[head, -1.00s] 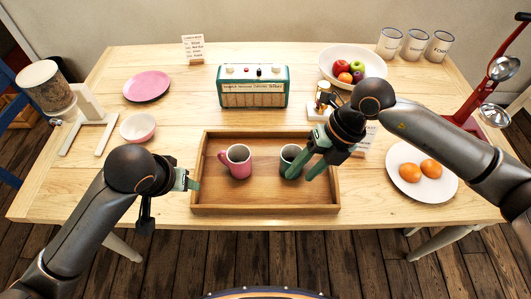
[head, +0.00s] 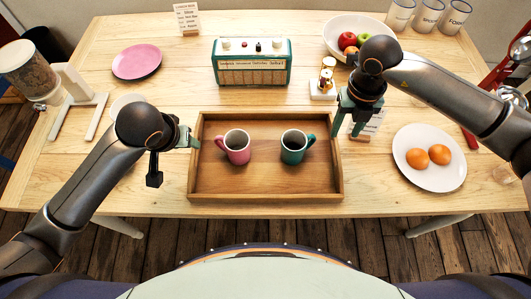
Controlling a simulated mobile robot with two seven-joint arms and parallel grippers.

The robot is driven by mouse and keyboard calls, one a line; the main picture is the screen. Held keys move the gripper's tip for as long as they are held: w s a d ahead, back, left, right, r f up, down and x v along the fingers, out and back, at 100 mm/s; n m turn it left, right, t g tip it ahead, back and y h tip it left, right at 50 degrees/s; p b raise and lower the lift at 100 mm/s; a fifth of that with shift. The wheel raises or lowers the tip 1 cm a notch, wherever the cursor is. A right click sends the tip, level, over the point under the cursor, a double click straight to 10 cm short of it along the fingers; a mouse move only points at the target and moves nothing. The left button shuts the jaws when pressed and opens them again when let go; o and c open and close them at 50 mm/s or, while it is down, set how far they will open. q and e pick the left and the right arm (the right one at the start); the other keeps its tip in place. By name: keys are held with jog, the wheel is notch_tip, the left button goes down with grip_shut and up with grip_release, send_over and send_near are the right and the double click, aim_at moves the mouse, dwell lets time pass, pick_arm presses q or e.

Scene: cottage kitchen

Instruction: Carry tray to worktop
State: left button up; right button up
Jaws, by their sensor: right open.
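The wooden tray (head: 265,196) lies flat near the front edge of the table. A pink mug (head: 238,149) stands in its left half and a teal mug (head: 293,149) in its right half, both upright. My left gripper (head: 194,141) is at the tray's left wall, close to its upper part; the fingers are partly hidden, and I cannot tell whether they touch the wall or are open. My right gripper (head: 347,130) is open and points down just outside the tray's right wall, near its back corner. It holds nothing.
A green radio (head: 251,62) stands behind the tray. An hourglass (head: 325,80) and a fruit bowl (head: 340,38) are behind my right gripper. A plate (head: 440,176) with oranges is at right. A pink plate (head: 136,63) and a white bowl (head: 122,103) are at left.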

aim_at(338, 147)
pick_arm(q)
jog(key=x, duration=0.9)
pick_arm(e)
notch_tip(338, 147, down, 9)
pick_arm(q)
grip_shut()
pick_arm(e)
grip_shut()
pick_arm(q)
jog(key=shift+r, duration=0.1)
pick_arm(e)
jog(key=shift+w+r, duration=0.1)
jog(key=shift+r, duration=0.05)
dwell(0.4)
